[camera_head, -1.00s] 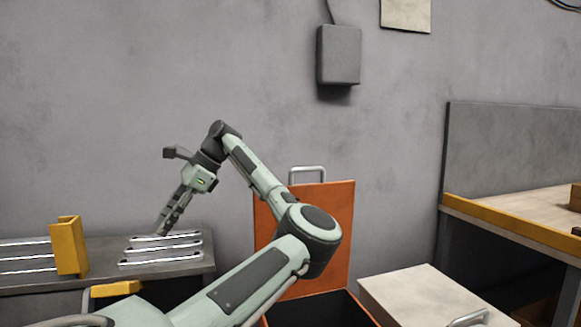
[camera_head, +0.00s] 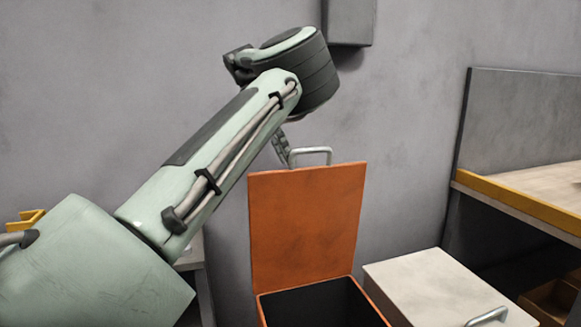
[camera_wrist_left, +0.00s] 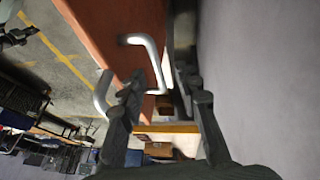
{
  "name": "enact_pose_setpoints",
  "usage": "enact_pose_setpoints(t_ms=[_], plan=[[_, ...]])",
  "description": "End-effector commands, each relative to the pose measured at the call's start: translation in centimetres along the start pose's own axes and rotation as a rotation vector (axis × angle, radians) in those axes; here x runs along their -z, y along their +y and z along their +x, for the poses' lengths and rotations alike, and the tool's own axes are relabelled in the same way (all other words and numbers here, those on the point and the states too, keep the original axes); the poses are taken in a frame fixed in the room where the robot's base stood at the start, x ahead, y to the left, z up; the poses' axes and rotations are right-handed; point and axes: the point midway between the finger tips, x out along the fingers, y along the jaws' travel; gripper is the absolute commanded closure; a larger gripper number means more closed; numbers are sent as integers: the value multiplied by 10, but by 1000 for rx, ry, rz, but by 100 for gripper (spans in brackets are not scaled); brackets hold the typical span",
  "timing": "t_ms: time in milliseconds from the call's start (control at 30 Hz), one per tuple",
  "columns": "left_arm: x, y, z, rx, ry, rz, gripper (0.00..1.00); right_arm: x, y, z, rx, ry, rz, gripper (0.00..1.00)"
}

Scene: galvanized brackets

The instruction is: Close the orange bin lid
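The orange bin lid (camera_head: 306,222) stands upright in the head view, its silver handle (camera_head: 312,151) on the top edge. Below it, the orange bin (camera_head: 376,312) is open with a dark inside. My left gripper (camera_head: 282,148) is just left of the handle, mostly hidden behind my own arm. In the left wrist view, the gripper's dark fingers (camera_wrist_left: 167,96) are spread apart. The silver handle (camera_wrist_left: 154,58) reaches from the lid (camera_wrist_left: 100,35) into the space by the left finger, which partly covers it. I cannot tell whether they touch. My right gripper is not shown.
A pale-topped box with a handle (camera_head: 425,285) stands right of the bin. A workbench with a yellow edge (camera_head: 520,204) is further right. A grey wall box (camera_head: 349,20) hangs above. The wall is close behind the lid.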

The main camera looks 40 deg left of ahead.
Motion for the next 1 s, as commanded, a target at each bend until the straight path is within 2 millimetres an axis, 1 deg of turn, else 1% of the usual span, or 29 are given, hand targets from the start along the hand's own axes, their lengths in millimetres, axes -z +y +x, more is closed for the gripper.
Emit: enact_pose_setpoints(t_ms=[33,100,233,367,567,600,800,867,1000], plan=[[0,0,9,-1,-2,0,68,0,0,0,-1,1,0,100],[-1,0,19,0,-3,-1,68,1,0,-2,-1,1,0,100],[0,0,32,1,-2,-1,68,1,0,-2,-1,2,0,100],[-1,0,38,2,-2,-1,68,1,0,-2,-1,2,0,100],[-1,0,38,2,-2,-1,68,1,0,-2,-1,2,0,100],[-1,0,38,2,-2,-1,69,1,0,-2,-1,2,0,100],[-1,0,38,2,-2,-1,94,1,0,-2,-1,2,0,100],[-1,0,38,2,-2,-1,100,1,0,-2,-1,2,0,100],[-1,0,38,2,-2,-1,100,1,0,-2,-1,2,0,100]])
